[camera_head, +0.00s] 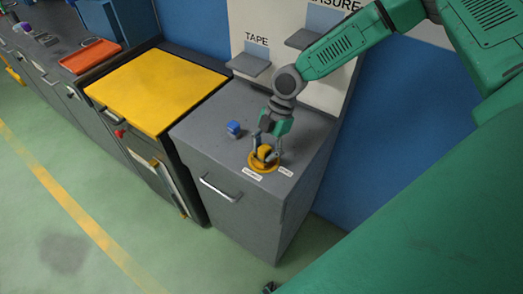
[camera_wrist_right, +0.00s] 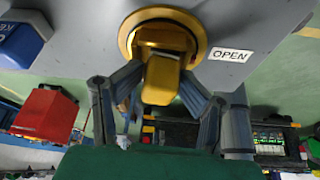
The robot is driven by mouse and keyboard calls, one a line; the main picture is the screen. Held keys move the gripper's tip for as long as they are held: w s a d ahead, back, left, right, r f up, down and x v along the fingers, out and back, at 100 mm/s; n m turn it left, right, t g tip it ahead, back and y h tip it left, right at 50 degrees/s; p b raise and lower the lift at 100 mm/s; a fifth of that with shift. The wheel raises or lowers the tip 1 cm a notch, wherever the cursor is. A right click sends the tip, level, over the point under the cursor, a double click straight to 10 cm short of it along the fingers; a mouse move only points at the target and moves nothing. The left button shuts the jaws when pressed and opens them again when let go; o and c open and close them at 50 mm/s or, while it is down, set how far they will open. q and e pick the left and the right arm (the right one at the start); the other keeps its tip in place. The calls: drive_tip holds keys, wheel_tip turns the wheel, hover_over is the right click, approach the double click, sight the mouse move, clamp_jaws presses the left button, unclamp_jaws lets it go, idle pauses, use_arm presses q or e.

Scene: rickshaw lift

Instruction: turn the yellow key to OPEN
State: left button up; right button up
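The yellow key (camera_head: 264,152) stands on a round yellow base (camera_head: 258,168) on top of the grey cabinet. In the right wrist view the key (camera_wrist_right: 161,80) is a yellow block pointing down the picture from its round base (camera_wrist_right: 130,35). A white label reading OPEN (camera_wrist_right: 232,54) lies right of the base. My right gripper (camera_head: 266,150) reaches down over the key. In the wrist view its two fingers (camera_wrist_right: 161,82) sit on either side of the key and appear to touch it. My left gripper is not in view.
A blue block (camera_head: 234,128) stands on the cabinet (camera_head: 205,130) left of the key; its blue side shows in the wrist view (camera_wrist_right: 18,42). Two small white labels (camera_head: 286,171) lie by the base. Behind is a white panel with shelves (camera_head: 250,65). A yellow-topped cabinet (camera_head: 155,90) stands left.

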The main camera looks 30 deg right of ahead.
drive_tip(key=shift+d+f, duration=0.6)
drive_tip(key=shift+d, duration=0.1)
drive_tip(key=shift+r, duration=0.1)
drive_tip(key=shift+w+r, duration=0.1)
drive_tip(key=shift+r, duration=0.05)
drive_tip(key=v, duration=1.1)
drive_tip(key=shift+d+r, duration=0.25)
drive_tip(key=shift+w, duration=0.1)
